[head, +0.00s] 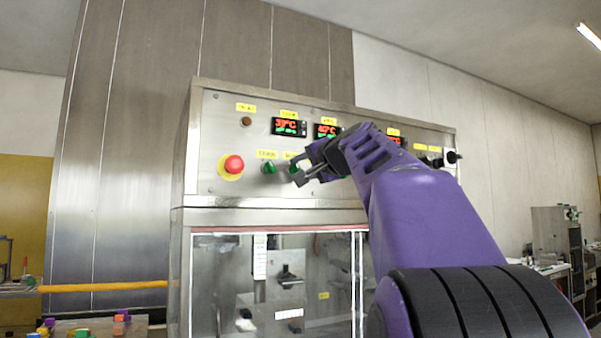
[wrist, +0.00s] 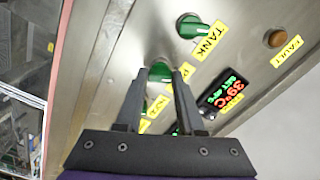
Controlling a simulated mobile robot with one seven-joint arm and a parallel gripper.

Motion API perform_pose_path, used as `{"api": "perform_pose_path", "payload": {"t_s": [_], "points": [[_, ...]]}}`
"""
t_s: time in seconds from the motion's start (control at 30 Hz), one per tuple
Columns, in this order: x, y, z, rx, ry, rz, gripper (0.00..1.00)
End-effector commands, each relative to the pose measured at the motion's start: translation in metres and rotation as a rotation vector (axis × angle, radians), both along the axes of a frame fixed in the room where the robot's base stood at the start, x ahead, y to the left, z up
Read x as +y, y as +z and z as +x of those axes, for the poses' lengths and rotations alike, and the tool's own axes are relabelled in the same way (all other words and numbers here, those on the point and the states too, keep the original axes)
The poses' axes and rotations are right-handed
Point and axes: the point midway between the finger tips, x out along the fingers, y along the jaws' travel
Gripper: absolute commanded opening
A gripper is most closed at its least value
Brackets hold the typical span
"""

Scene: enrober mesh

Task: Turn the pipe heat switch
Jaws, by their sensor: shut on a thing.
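The control panel (head: 215,150) carries a row of green rotary switches with yellow labels. The pipe heat switch (head: 295,168) is the second green knob from the left, partly covered by my gripper (head: 299,171). In the wrist view my gripper (wrist: 161,75) has its two fingers around a green knob (wrist: 160,71), shut on it; a partly hidden yellow label beside it starts with P. The knob's exact angle is hard to read behind the fingers. The tank switch (wrist: 192,26), also green, is just beside it and free; it shows in the head view (head: 269,168).
A red emergency button (head: 234,165) sits left of the switches. Red and green temperature displays (head: 289,127) are above. A glazed cabinet (head: 275,275) is below the panel. A yellow rail (head: 105,286) runs at left.

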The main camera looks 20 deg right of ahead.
Motion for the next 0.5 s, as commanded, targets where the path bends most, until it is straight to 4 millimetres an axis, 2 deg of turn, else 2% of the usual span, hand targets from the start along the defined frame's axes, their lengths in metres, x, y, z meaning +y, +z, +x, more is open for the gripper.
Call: {"api": "perform_pose_path", "payload": {"t_s": [0.5], "points": [[0.0005,0.0007,0.0001,-0.003,0.000,-0.075,0.00]]}}
